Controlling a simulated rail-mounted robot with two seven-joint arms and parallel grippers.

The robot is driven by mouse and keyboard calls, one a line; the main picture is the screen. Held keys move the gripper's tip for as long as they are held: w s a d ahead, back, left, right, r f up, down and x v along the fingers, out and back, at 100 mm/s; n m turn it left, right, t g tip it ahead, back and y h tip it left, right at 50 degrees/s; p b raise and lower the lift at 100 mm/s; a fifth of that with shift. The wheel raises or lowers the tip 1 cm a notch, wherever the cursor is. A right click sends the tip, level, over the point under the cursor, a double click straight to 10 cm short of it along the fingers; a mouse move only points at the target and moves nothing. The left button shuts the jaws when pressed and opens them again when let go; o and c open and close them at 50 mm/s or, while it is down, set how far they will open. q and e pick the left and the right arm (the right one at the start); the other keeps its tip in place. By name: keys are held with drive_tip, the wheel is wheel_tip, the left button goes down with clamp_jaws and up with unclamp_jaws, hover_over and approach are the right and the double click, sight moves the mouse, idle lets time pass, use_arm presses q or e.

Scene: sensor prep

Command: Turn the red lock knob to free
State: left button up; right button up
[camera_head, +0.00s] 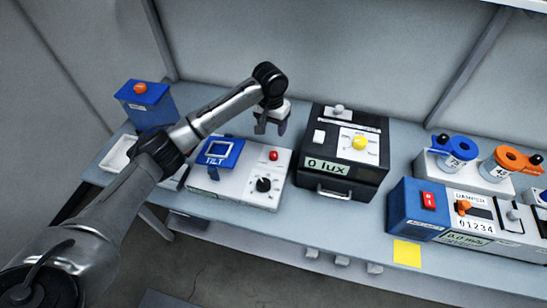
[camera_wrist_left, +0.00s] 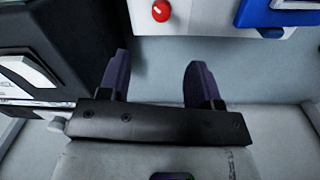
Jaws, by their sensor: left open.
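The red lock knob (camera_head: 274,155) is a small round knob on the white top of the tilt unit (camera_head: 236,196), at its back right. It also shows at the top of the left wrist view (camera_wrist_left: 161,10). My left gripper (camera_head: 270,130) hangs behind the knob, apart from it. Its two dark fingers (camera_wrist_left: 158,85) are spread, with nothing between them. On the same unit are a blue tilt frame (camera_head: 223,153) marked TILT and a black dial (camera_head: 264,185). I do not see my right gripper.
A blue bin (camera_head: 147,104) with an orange knob and a white tray (camera_head: 119,153) are at left. A damper unit (camera_head: 470,222) and a yellow note (camera_head: 407,253) are further right.

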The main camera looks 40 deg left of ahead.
sight(274, 153)
use_arm(q)
wheel_tip(274, 153, down, 12)
drive_tip(key=shift+r+b, duration=0.25)
drive_tip(key=shift+b, duration=0.5)
drive_tip(key=shift+w+d+f, duration=0.1)
drive_tip(key=shift+f, duration=0.85)
drive_tip(key=shift+c, duration=0.3)
